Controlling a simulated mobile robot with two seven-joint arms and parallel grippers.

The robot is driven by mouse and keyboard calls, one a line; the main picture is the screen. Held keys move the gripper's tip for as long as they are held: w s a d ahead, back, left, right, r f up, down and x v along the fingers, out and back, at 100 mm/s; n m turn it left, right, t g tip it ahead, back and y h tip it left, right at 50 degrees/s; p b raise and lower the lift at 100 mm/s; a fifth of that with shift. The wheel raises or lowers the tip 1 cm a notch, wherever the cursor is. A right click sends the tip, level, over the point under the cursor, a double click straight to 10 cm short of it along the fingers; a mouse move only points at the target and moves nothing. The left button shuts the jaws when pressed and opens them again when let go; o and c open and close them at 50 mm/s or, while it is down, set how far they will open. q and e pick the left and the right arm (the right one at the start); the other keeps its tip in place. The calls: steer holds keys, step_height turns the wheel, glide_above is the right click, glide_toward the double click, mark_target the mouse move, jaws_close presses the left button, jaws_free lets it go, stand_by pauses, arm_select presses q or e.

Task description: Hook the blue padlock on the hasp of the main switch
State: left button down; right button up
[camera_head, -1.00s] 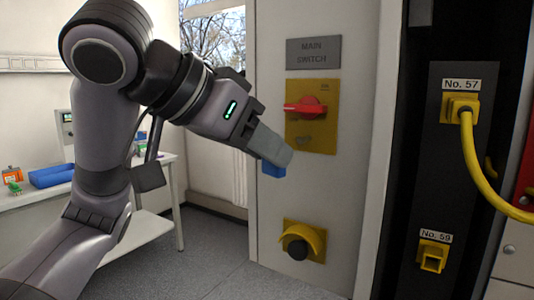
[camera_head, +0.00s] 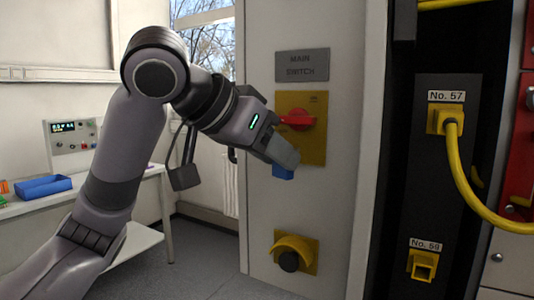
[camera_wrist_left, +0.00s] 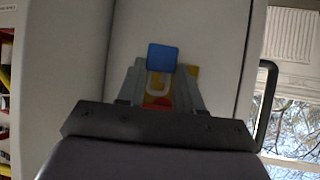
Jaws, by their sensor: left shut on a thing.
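My left gripper (camera_head: 286,158) is shut on the blue padlock (camera_head: 283,172). The gripper covers the lower left of the main switch's yellow plate (camera_head: 316,140). The red switch handle (camera_head: 299,119) lies level, just above the gripper. In the left wrist view the padlock's blue body (camera_wrist_left: 163,57) sticks out past the fingers (camera_wrist_left: 160,88), with its pale shackle between them. The yellow plate and a bit of red show behind the shackle. The hasp is hidden behind the gripper in the head view. I cannot tell whether the shackle touches it. My right gripper is not in view.
The grey MAIN SWITCH sign (camera_head: 302,65) is above the plate. A yellow fitting with a black knob (camera_head: 290,260) is below. At right, a yellow cable (camera_head: 462,180) hangs from socket No. 57. A bench with a blue tray (camera_head: 43,187) stands at left.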

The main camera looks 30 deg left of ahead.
arm_select(q)
steer(key=w, duration=0.2)
steer(key=w+f, duration=0.1)
steer(key=w, duration=0.1)
steer(key=shift+a, duration=0.15)
stand_by(0.4)
steer(key=shift+f, duration=0.2)
stand_by(0.3)
steer(key=c, duration=0.7)
jaws_free()
steer(key=shift+o, duration=0.2)
steer(key=shift+s+r, duration=0.1)
steer(key=shift+r, duration=0.15)
